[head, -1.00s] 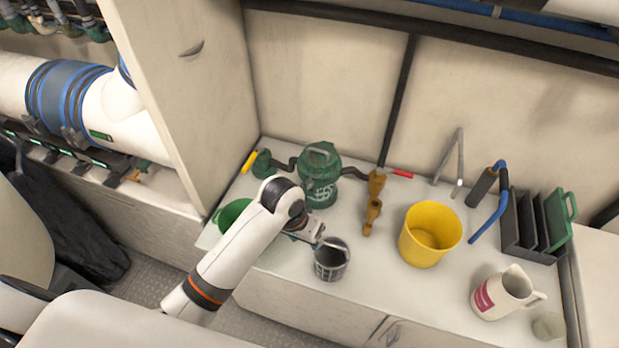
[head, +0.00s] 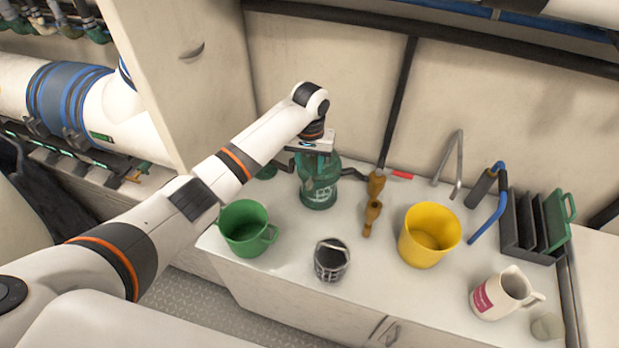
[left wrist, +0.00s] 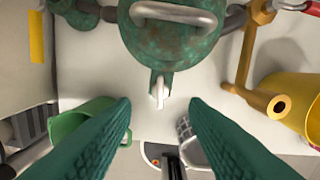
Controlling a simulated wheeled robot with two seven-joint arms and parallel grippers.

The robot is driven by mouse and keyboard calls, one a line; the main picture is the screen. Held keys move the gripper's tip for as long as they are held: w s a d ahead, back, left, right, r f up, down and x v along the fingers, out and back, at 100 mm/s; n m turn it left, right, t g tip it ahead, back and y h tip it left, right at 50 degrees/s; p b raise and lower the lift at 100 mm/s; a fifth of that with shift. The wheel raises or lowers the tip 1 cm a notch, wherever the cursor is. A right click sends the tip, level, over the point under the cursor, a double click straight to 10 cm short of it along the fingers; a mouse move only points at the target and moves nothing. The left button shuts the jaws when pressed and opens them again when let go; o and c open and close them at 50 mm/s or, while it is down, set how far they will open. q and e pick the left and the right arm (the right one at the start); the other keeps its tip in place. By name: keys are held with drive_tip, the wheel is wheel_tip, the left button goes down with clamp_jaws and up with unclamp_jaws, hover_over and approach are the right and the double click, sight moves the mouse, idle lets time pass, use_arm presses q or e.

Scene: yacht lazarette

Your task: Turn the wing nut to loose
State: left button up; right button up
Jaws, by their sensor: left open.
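The green strainer housing (head: 320,190) stands at the back of the white counter, with pipes on both sides. In the left wrist view its round lid (left wrist: 175,45) carries a pale metal bar (left wrist: 173,13) on top. A small pale tab (left wrist: 160,92) sits in a green fork on its near side. I cannot tell for sure which of these is the wing nut. My left gripper (head: 316,158) is over the housing, pointing down, and hides its top in the head view. In the wrist view its green fingers (left wrist: 160,106) are wide apart and empty, near the tab.
A green mug (head: 243,228), a dark mesh-sided cup (head: 331,262) and a yellow bucket (head: 420,250) stand in front. A brown valve fitting (head: 373,215) is right of the housing. A pitcher (head: 500,295) and a rack (head: 530,230) are further right. A tall cabinet (head: 185,80) is left.

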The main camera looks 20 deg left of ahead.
sight(309, 181)
use_arm(q)
wheel_tip(309, 181, down, 7)
drive_tip(key=shift+r, duration=0.15)
